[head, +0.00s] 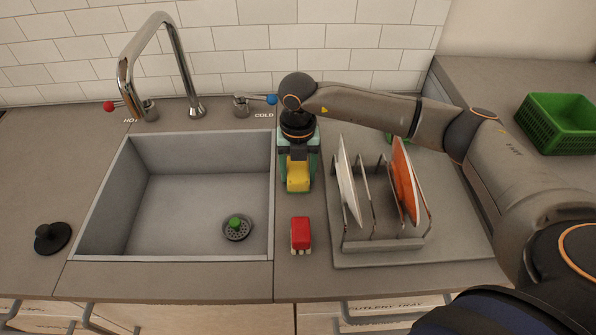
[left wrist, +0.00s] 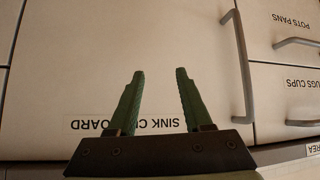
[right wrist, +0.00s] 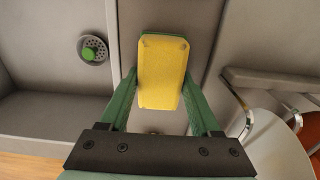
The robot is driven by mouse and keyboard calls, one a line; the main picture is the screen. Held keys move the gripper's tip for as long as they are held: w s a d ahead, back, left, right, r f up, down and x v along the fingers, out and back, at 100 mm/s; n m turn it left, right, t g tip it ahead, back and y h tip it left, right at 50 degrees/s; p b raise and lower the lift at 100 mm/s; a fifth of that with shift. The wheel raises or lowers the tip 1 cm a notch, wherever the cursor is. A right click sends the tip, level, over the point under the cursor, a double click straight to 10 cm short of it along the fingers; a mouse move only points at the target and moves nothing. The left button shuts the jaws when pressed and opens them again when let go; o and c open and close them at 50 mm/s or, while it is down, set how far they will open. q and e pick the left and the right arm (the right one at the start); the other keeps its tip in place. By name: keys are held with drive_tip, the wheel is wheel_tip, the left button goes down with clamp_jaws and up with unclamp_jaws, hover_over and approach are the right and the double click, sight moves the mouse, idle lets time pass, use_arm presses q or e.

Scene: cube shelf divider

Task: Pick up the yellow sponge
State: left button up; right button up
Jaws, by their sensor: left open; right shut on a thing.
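The yellow sponge (head: 298,179) is between the green fingers of my right gripper (head: 298,165), over the counter strip between the sink and the dish rack. The right wrist view shows the sponge (right wrist: 161,72) with a green layer along its far edge, and the fingers of my right gripper (right wrist: 160,82) shut on its two sides. I cannot tell whether the sponge touches the counter. My left gripper (left wrist: 160,75) is open and empty in the left wrist view, in front of the sink cupboard door (left wrist: 80,60). It is not in the head view.
A red block-like item (head: 300,233) lies on the counter nearer me. The sink (head: 195,215) is on the left, with a tap (head: 187,75) behind. A rack (head: 385,243) holds a white plate (head: 346,185) and orange plates (head: 404,180). A green basket (head: 560,125) stands far right.

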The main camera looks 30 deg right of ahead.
sight(298, 170)
drive_tip(key=shift+r, duration=0.45)
wheel_tip(298, 170, up, 2)
drive_tip(key=shift+r+b, duration=0.1)
drive_tip(key=shift+b, duration=0.45)
drive_tip(key=a+r, duration=0.1)
drive_tip(key=s+a+r, duration=0.1)
drive_tip(key=r, duration=0.1)
drive_tip(key=s+a+r, duration=0.1)
drive_tip(key=r, duration=0.1)
drive_tip(key=shift+a+b, duration=0.3)
drive_tip(key=shift+a, duration=0.1)
drive_tip(key=s+a+r+b, duration=0.1)
drive_tip(key=s+a+r, duration=0.3)
drive_tip(key=a, duration=0.4)
drive_tip(key=shift+s+a+r, duration=0.25)
drive_tip(key=shift+s+r, duration=0.15)
drive_tip(key=shift+r, duration=0.05)
